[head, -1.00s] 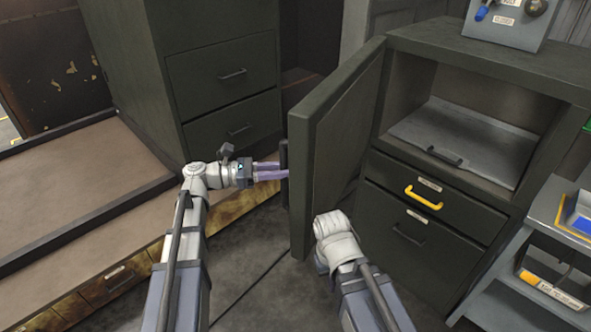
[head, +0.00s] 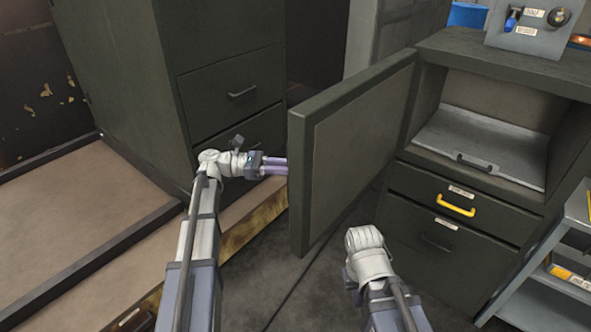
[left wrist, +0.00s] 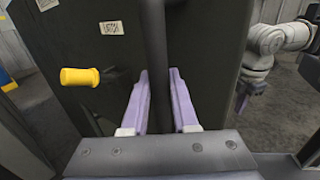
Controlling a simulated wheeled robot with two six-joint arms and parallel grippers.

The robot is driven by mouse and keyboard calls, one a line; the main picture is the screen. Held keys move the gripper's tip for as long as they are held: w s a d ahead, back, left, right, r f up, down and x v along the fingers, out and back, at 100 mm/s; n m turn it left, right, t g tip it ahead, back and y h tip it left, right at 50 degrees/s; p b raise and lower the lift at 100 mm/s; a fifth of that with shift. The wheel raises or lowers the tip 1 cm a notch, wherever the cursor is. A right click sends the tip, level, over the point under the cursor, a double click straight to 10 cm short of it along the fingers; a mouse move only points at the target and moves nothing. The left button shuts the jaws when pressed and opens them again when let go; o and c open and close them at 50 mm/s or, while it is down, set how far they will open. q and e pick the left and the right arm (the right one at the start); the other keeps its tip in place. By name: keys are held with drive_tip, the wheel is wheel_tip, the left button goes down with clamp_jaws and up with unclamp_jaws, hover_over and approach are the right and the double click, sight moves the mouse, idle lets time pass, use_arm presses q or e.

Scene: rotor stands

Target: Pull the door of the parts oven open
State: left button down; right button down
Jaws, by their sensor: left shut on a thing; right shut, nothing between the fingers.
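The parts oven's dark green door (head: 350,155) stands wide open, hinged at the left side of the open compartment (head: 495,115), its inner face toward me. My left gripper (head: 278,166) reaches to the door's free edge. In the left wrist view its purple fingers are shut on the dark vertical door handle (left wrist: 156,60); the door hides this handle in the head view. In the head view my right wrist is before the oven, its fingers hidden; the left wrist view shows my right gripper (left wrist: 243,98) shut and empty, apart from the door.
Inside the compartment is a grey shelf (head: 455,135) with a dark handle. Below are drawers, one with a yellow handle (head: 456,205). A dark drawer cabinet (head: 185,80) stands left, close to my left gripper. A grey rack (head: 545,270) stands right.

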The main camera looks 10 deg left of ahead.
use_arm(q)
drive_tip(key=shift+a, duration=0.2)
idle(0.3)
drive_tip(key=c, duration=0.7)
unclamp_jaws()
drive_tip(key=shift+s+a, duration=0.25)
drive_tip(key=shift+a, duration=1.7)
drive_tip(key=shift+s+a, duration=0.2)
drive_tip(key=shift+a, duration=1.75)
